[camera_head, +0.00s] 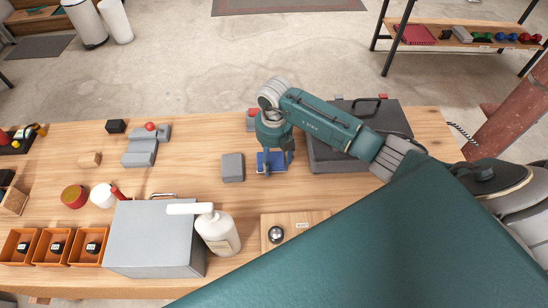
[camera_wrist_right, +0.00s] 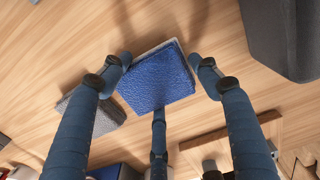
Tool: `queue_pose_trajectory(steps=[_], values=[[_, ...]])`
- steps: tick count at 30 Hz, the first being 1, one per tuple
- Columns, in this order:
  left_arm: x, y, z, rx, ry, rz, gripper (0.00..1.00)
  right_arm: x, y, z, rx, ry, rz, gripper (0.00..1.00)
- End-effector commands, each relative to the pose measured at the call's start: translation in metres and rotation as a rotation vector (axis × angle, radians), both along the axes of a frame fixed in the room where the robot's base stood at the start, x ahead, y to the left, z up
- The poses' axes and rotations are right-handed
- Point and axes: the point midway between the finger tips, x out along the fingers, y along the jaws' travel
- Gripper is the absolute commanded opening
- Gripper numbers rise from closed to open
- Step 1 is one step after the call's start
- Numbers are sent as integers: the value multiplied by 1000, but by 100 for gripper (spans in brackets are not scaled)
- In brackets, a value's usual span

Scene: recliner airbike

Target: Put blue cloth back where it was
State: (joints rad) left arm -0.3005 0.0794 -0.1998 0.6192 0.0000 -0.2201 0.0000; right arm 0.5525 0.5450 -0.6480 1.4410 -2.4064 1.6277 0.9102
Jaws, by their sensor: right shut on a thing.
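The blue cloth (camera_head: 271,161) is a small square pad near the middle of the wooden table in the head view. It fills the centre of the right wrist view (camera_wrist_right: 157,80), where a pale edge shows along its far sides. My right gripper (camera_head: 278,165) points down over it. In the wrist view the fingers (camera_wrist_right: 160,70) are closed around the cloth, one on each side and one at the near edge. Whether the cloth touches the table or hangs just above it, I cannot tell. My left gripper is not in view.
A grey block (camera_head: 233,168) lies close left of the cloth. A dark case (camera_head: 325,155) stands to the right, partly behind my arm. A metal box (camera_head: 150,235), a white pump bottle (camera_head: 218,236) and a wooden board (camera_head: 310,220) are nearer. Bare tabletop lies left of the block.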

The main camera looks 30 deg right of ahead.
Motion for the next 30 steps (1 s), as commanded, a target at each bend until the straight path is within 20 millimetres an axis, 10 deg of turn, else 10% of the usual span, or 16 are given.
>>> queue_pose_trajectory(steps=[14,15,17,30], values=[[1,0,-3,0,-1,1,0,0,-1,-12,-1,-2,1,41],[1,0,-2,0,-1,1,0,0,0,-11,-1,-2,1,68],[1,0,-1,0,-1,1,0,0,0,-10,-1,-2,1,80],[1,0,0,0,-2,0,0,1,0,-1,-1,-4,1,81]])
